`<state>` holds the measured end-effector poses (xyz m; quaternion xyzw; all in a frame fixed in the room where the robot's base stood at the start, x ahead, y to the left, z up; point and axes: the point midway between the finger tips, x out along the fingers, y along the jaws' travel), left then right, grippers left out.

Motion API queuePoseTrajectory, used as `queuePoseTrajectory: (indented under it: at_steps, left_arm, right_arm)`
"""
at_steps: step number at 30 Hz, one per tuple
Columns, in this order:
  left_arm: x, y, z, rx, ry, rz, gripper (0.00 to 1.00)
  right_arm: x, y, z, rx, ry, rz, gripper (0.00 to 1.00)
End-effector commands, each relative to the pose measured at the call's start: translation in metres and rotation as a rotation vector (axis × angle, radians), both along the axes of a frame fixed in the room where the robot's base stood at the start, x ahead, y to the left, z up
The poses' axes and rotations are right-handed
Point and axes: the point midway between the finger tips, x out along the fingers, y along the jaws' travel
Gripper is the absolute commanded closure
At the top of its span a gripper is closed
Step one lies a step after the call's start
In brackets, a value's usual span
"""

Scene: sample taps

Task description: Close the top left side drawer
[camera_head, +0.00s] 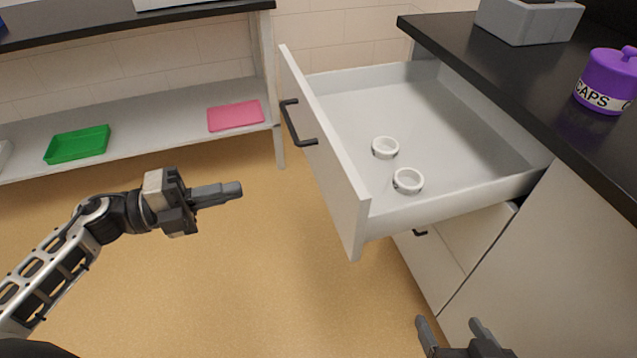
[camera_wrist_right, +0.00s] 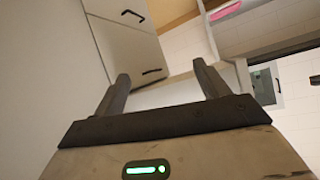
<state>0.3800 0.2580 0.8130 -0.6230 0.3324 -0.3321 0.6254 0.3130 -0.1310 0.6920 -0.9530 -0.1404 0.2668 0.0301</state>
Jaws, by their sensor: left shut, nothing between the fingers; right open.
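The top drawer (camera_head: 326,160) is pulled well out of the cabinet in the head view, with a white front and a dark bar handle (camera_head: 297,124). Two white rings (camera_head: 408,181) (camera_head: 385,148) lie inside it. My left gripper (camera_head: 238,190) is shut and empty, left of the drawer front and apart from it, pointing right. My right gripper (camera_head: 449,327) is open at the bottom of the head view, below the drawer and near the cabinet. In the right wrist view its two fingers (camera_wrist_right: 163,88) are spread with nothing between them, and cabinet fronts show beyond.
A black counter (camera_head: 480,70) tops the cabinet and bears a grey box (camera_head: 530,22) and a purple caps jar (camera_head: 606,82). At the left, a shelf (camera_head: 160,114) holds a green tray (camera_head: 78,145) and a pink tray (camera_head: 236,116). The floor left of the drawer is clear.

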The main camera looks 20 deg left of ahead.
Motion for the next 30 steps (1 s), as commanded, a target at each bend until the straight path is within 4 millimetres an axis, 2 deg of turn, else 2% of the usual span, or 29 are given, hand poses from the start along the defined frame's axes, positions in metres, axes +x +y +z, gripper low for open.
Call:
queuePoseTrajectory:
  at_steps: [1, 7, 13, 30]
  left_arm:
    - [0.0, 0.0, -0.016, -0.001, 0.0, 0.0, 1.0]
    - [0.0, 0.0, -0.038, -0.002, 0.001, 0.001, 1.0]
    - [0.007, -0.01, -0.038, -0.005, -0.001, 0.0, 1.0]
    - [0.068, -0.101, -0.036, -0.006, -0.002, 0.002, 1.0]
  right_arm:
    - [-0.002, 0.001, -0.015, 0.001, 0.006, 0.005, 0.26]
    - [-0.008, 0.005, -0.03, 0.006, 0.007, 0.02, 0.26]
    - [-0.009, 0.007, -0.025, 0.008, 0.003, 0.029, 0.26]
    - [-0.006, 0.002, -0.018, 0.002, -0.014, 0.014, 0.26]
